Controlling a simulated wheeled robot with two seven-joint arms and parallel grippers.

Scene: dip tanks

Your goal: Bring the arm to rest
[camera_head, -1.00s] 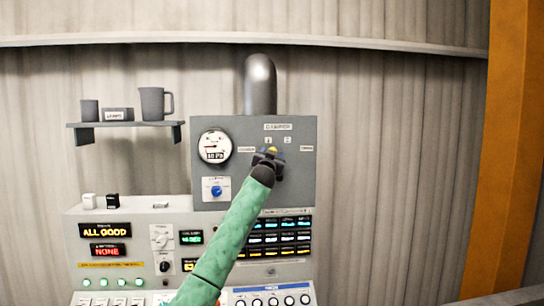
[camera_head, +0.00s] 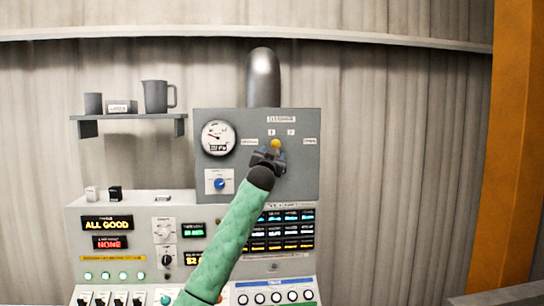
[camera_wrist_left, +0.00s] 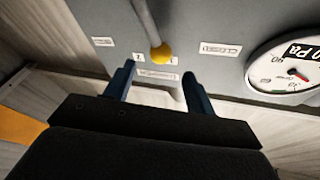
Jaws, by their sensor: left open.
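My left gripper (camera_head: 269,156) is in front of the grey upper panel (camera_head: 228,122), at the end of my green arm. It is open and empty. A yellow knob (camera_head: 276,143) shows just above the gripper in the head view. In the left wrist view the knob (camera_wrist_left: 161,54) sits at the end of a grey lever (camera_wrist_left: 146,20), beyond the two dark blue fingers (camera_wrist_left: 160,85) and apart from them. The lever is hidden behind the gripper in the head view. My right gripper is not in view.
A round gauge (camera_head: 218,138) and a blue dial (camera_head: 220,184) are left of the gripper. Below is a console (camera_head: 140,208) with lit displays and switches. An orange post (camera_head: 510,150) stands at the right.

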